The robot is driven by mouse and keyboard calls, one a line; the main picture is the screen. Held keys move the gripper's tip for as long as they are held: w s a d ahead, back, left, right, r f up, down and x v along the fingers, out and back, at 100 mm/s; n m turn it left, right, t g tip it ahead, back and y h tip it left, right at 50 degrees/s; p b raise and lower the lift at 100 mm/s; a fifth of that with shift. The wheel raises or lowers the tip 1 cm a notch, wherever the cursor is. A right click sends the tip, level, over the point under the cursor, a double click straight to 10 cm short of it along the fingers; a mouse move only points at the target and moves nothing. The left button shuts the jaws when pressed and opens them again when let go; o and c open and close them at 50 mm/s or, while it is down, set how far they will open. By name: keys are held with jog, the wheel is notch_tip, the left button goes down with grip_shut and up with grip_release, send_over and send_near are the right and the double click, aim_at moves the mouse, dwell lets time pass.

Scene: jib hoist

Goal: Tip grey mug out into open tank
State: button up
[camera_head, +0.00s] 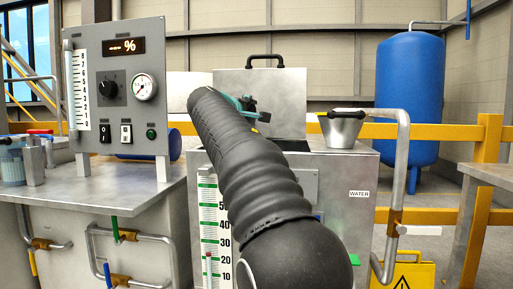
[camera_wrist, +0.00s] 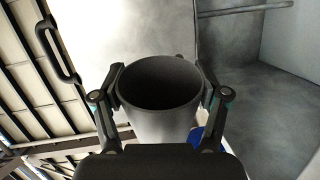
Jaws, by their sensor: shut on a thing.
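My gripper (camera_wrist: 161,86) is shut on the grey mug (camera_wrist: 165,127), one finger on each side of it. The mug's round mouth shows dark inside, and I cannot see any contents. The wrist view is rolled well over, with the roof to the left, so the mug looks tipped towards its side. In the head view my gripper (camera_head: 246,106) is over the open tank (camera_head: 350,180), in front of its raised lid (camera_head: 290,88). My arm hides the mug there. The tank's inner wall (camera_wrist: 275,75) shows at the right of the wrist view.
A grey cone-shaped vessel (camera_head: 343,131) stands at the tank's right top edge, beside a bent pipe (camera_head: 402,150). A control panel (camera_head: 118,88) with a gauge stands left. A yellow rail (camera_head: 430,131) and blue cylinder tank (camera_head: 410,85) are behind.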

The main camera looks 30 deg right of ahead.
jog(key=shift+s+d+m, duration=0.15)
jog(key=shift+s+m, duration=0.05)
jog(key=shift+m, duration=0.4)
jog(key=shift+s+d+m, duration=0.15)
jog(key=shift+s+m, duration=0.05)
jog(key=shift+m, duration=0.4)
dwell(0.5)
jog(key=shift+w, duration=0.1)
dwell(0.9)
